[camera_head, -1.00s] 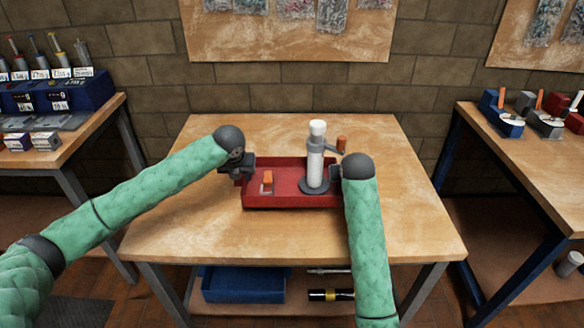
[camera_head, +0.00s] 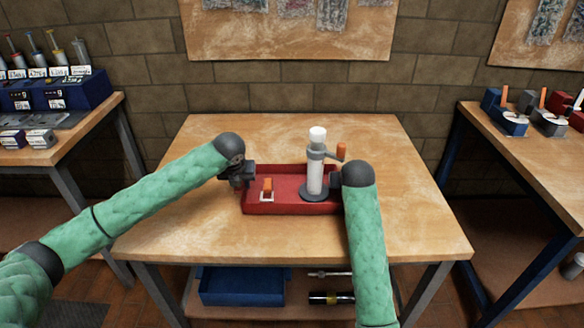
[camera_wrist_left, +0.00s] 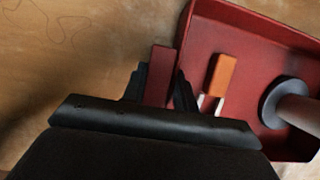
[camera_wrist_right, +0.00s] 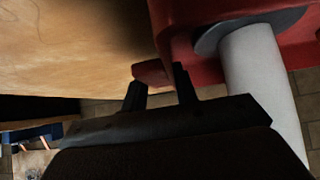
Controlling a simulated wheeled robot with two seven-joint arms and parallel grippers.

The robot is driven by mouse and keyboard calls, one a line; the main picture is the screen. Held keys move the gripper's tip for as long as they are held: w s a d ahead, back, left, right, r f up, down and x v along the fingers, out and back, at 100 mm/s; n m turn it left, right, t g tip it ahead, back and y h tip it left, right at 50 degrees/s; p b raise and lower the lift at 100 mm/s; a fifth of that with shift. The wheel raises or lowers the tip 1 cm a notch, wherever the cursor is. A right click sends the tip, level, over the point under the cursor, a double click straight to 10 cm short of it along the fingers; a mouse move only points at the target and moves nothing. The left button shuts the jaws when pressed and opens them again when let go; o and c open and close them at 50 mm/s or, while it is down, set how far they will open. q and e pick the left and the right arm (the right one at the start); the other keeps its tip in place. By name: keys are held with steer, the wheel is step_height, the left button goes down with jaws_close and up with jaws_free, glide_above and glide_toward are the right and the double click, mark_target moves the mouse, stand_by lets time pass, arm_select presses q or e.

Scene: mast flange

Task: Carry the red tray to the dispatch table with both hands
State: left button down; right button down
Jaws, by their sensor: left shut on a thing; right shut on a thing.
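The red tray (camera_head: 292,208) is in front of me, over the middle wooden table (camera_head: 210,235). I cannot tell whether it touches the tabletop. It bears a white and grey upright cylinder (camera_head: 315,178) with an orange-tipped side arm and a small orange and white piece (camera_head: 267,188). My left gripper (camera_head: 240,176) is shut on the tray's left handle (camera_wrist_left: 160,72). My right gripper (camera_wrist_right: 158,88) is shut on the right handle (camera_wrist_right: 150,72); in the head view my right arm hides this grip. No table is visibly marked as dispatch.
A left bench (camera_head: 95,125) holds blue racks and small boxes. A right table (camera_head: 520,155) holds several small devices. A blue bin (camera_head: 242,287) sits on the lower shelf. The middle tabletop is clear around the tray.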

arm_select(q)
steer(key=c, duration=1.1)
jaws_free()
steer(key=shift+f, duration=0.1)
arm_select(e)
steer(key=c, duration=1.1)
jaws_free()
steer(key=shift+s, duration=0.1)
arm_select(q)
steer(key=v, duration=1.2)
arm_select(e)
steer(key=v, duration=1.1)
steer(key=shift+s+r, duration=0.25)
steer(key=shift+r, duration=0.05)
